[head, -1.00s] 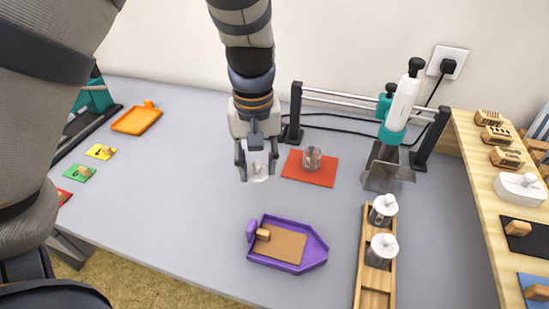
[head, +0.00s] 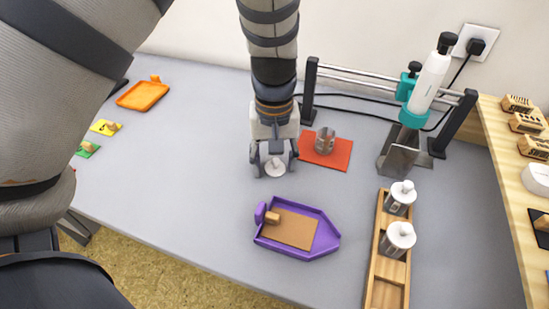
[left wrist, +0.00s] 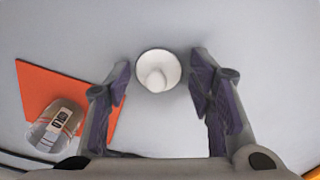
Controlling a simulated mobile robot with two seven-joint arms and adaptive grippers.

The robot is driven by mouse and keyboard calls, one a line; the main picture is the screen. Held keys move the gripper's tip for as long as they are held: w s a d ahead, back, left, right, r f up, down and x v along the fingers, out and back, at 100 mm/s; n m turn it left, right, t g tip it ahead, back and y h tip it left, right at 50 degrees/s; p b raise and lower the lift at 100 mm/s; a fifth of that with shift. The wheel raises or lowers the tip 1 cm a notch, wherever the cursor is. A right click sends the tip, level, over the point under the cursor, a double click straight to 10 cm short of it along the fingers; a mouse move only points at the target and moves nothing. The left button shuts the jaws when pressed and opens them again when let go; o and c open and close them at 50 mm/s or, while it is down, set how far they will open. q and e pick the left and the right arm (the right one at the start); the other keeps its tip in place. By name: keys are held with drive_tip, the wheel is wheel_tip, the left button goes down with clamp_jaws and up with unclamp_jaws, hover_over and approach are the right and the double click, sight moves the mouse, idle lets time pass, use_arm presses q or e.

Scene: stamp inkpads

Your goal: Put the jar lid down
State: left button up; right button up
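The white jar lid (head: 275,168), round with a small knob, lies on the grey table, knob up. It also shows in the left wrist view (left wrist: 158,72), between my fingers with a gap on each side. My left gripper (head: 275,163) points down over the lid, its fingers spread and empty; they show in the left wrist view (left wrist: 162,95) too. The clear open jar (head: 325,141) stands on the red-orange mat (head: 340,155), to the right of my left gripper. My right gripper is not in view.
A purple tray (head: 329,243) is in front of the lid. A wooden rack (head: 386,294) with two white-lidded jars (head: 397,240) stands at the right. A metal-railed stand (head: 309,90) is behind. Table left of the lid is clear.

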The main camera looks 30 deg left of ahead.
sight(274, 161)
use_arm(q)
wheel_tip(274, 161, up, 12)
drive_tip(key=p, duration=0.1)
drive_tip(key=shift+r, duration=0.2)
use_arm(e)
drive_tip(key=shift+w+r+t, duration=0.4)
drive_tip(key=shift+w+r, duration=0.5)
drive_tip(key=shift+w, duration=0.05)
